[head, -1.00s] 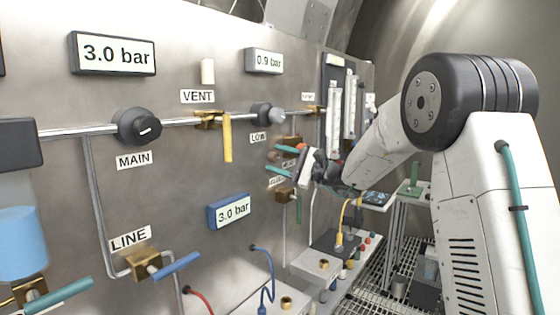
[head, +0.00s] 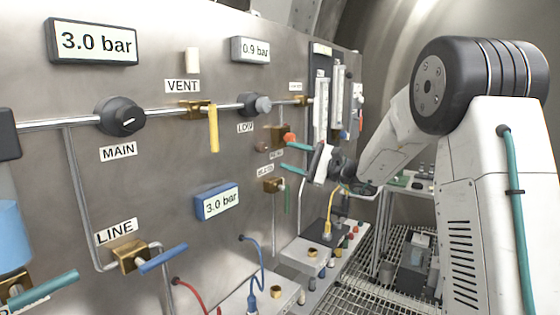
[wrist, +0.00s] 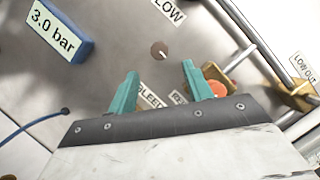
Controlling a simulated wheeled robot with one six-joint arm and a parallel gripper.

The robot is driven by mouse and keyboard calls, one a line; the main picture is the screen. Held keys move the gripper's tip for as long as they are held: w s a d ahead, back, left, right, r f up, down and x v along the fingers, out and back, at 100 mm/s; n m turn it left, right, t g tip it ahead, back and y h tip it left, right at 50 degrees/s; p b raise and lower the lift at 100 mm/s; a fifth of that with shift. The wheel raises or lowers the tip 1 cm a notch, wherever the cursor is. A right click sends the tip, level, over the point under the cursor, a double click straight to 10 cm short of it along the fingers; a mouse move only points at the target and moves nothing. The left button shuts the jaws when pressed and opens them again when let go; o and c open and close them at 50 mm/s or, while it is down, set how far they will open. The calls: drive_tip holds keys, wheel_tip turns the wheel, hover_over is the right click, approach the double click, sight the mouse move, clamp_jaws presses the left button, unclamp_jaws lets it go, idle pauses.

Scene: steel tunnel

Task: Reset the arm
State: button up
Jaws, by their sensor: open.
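My gripper (head: 297,161) is in front of the steel panel, near its right part, with its two teal fingers pointing left at the panel. In the wrist view my gripper (wrist: 160,85) has its fingers spread wide apart with nothing between them. Beyond the fingers the panel shows a small round brown knob or hole (wrist: 159,50). An orange-red knob (wrist: 217,89) on a brass valve sits just beside the right finger; I cannot tell whether they touch. My arm reaches in from the right in the head view.
The panel carries a blue-framed gauge (head: 217,202), the MAIN knob (head: 120,116), the yellow VENT lever (head: 213,128) and the blue LINE lever (head: 163,258). Blue and red hoses hang low. A bench with coloured fittings (head: 326,254) stands below my gripper. A side table (head: 410,182) stands behind.

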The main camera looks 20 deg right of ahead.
drive_tip(key=s+a+f+n+g+h, duration=0.3)
drive_tip(key=s+a+f+g, duration=0.15)
drive_tip(key=s, duration=0.55)
drive_tip(key=s+a+f+n+g+h, duration=0.2)
drive_tip(key=s+a+f+g, duration=0.3)
drive_tip(key=s, duration=0.4)
drive_tip(key=s+d+n+h, duration=0.2)
drive_tip(key=s+n+h, duration=0.1)
drive_tip(key=s, duration=0.5)
drive_tip(key=s+d+f+n+h, duration=0.1)
drive_tip(key=s+n+h, duration=0.1)
drive_tip(key=s+h, duration=0.3)
drive_tip(key=s+d+f+n+h, duration=0.1)
drive_tip(key=s+d+n+h, duration=0.1)
drive_tip(key=s, duration=1)
drive_tip(key=shift+s+d+n+g+h, duration=0.35)
drive_tip(key=shift+n+g+h, duration=0.1)
drive_tip(key=shift+n+h, duration=0.4)
